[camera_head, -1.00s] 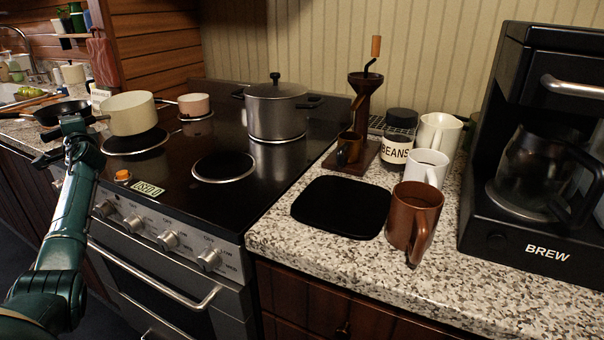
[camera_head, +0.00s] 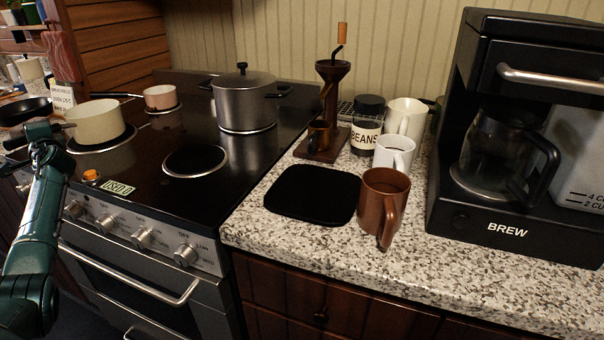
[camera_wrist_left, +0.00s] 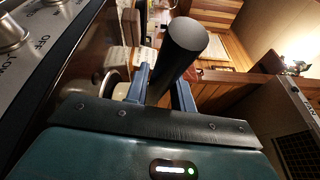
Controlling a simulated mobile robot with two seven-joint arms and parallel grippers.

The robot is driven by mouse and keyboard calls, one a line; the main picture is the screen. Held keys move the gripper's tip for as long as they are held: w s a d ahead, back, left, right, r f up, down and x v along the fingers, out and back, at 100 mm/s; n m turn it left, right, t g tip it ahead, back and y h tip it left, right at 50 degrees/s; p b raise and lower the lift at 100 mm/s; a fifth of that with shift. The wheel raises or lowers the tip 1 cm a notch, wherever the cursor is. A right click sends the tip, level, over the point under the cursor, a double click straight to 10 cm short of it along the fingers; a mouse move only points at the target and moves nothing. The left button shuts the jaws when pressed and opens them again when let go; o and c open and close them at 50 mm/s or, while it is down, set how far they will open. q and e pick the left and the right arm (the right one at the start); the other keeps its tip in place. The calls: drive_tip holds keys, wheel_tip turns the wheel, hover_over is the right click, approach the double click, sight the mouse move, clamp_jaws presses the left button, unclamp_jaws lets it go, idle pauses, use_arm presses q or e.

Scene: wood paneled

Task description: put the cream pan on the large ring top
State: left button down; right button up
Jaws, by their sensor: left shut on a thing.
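The cream pan (camera_head: 95,119) is upright over the front-left ring (camera_head: 131,140) of the black stove top, a little toward its left side. Its base looks at or just above the ring; I cannot tell if it touches. My left gripper (camera_head: 42,133) is left of the pan and shut on its dark handle. In the left wrist view the dark round handle (camera_wrist_left: 182,50) sits between the blue fingers (camera_wrist_left: 160,90). The front-right ring (camera_head: 195,161) is bare. I cannot tell which ring is the large one. My right gripper is out of view.
A dark frying pan (camera_head: 25,110) is at the far left. The counter right of the stove holds mugs, a grinder and a coffee maker (camera_head: 490,150).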

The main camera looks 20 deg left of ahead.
use_arm(q)
drive_tip(key=c, duration=1.3)
unclamp_jaws()
drive_tip(key=o, duration=0.3)
drive_tip(key=shift+f, duration=0.2)
drive_tip(key=shift+o, duration=1)
drive_tip(key=shift+r, duration=0.1)
drive_tip(key=p+v, duration=0.1)
drive_tip(key=v, duration=1.2)
drive_tip(key=shift+s+d, duration=0.1)
